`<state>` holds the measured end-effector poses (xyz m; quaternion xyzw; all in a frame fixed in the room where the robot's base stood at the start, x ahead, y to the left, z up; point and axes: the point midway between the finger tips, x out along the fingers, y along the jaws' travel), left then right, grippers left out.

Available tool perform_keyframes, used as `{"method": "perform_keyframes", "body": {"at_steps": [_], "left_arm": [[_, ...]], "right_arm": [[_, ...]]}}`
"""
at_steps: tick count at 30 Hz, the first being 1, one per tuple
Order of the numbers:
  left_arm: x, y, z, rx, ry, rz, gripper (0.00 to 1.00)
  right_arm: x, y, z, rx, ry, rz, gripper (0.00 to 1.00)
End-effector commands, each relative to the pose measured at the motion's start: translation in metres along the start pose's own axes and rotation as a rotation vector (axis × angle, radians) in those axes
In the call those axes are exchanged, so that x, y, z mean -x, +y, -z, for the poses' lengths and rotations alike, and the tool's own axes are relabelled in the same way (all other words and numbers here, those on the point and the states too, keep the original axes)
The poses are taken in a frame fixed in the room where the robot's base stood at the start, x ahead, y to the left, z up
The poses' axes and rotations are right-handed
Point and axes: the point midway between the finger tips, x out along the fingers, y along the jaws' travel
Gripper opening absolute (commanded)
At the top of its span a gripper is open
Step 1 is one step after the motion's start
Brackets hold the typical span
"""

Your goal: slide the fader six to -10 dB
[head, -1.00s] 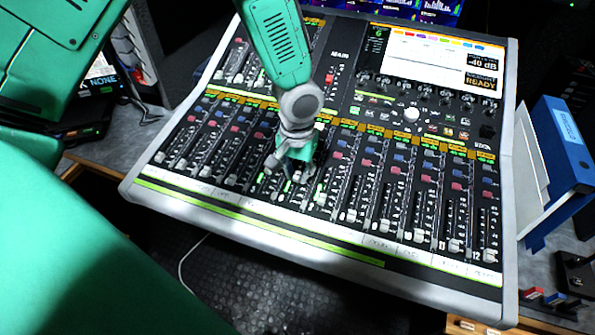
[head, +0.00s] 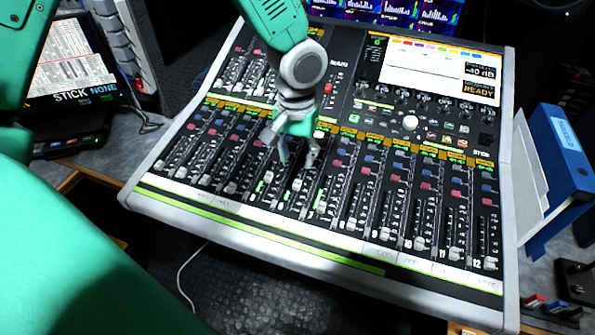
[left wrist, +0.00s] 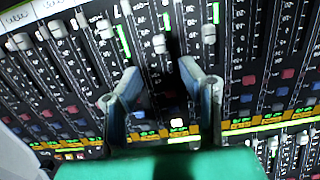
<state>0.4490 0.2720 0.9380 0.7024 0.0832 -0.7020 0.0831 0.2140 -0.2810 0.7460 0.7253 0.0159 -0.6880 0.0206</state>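The mixing console (head: 330,240) fills the middle of the head view, with a row of channel faders. The sixth fader's pale cap (head: 297,184) sits in the lower part of its slot; it shows in the left wrist view (left wrist: 160,43) too. My left gripper (head: 297,160) hangs over this channel, on the upper side of the cap. Its two fingers are spread with a gap between them, and they are empty. In the left wrist view the open fingers (left wrist: 165,82) stand either side of the sixth channel, apart from the cap. The right gripper is not in view.
Neighbouring caps, five (head: 262,187) and seven (head: 320,205), stand close on both sides. The console screen (head: 440,68) reads -40 dB and READY. A tablet (head: 72,65) at left reads STICK NONE.

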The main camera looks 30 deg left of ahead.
Motion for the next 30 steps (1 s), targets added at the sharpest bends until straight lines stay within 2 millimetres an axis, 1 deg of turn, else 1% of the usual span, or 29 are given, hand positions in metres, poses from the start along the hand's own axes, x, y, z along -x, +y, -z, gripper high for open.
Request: {"method": "perform_keyframes", "body": {"at_steps": [1, 3, 6, 9, 30], "left_arm": [[0.010, 0.000, 0.001, 0.001, 0.003, -0.003, 0.34], [0.020, 0.000, 0.001, 0.000, 0.002, -0.002, 0.34], [0.030, 0.000, 0.001, 0.001, 0.000, -0.001, 0.34], [0.035, 0.000, 0.000, 0.000, -0.001, 0.000, 0.34], [0.036, 0.000, 0.000, 0.000, -0.001, 0.000, 0.34]], "right_arm": [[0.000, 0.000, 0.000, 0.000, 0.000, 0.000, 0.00], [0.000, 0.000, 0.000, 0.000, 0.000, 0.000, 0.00], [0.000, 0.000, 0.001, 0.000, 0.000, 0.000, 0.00], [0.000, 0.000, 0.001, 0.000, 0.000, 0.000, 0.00], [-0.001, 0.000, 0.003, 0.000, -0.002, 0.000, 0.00]]}}
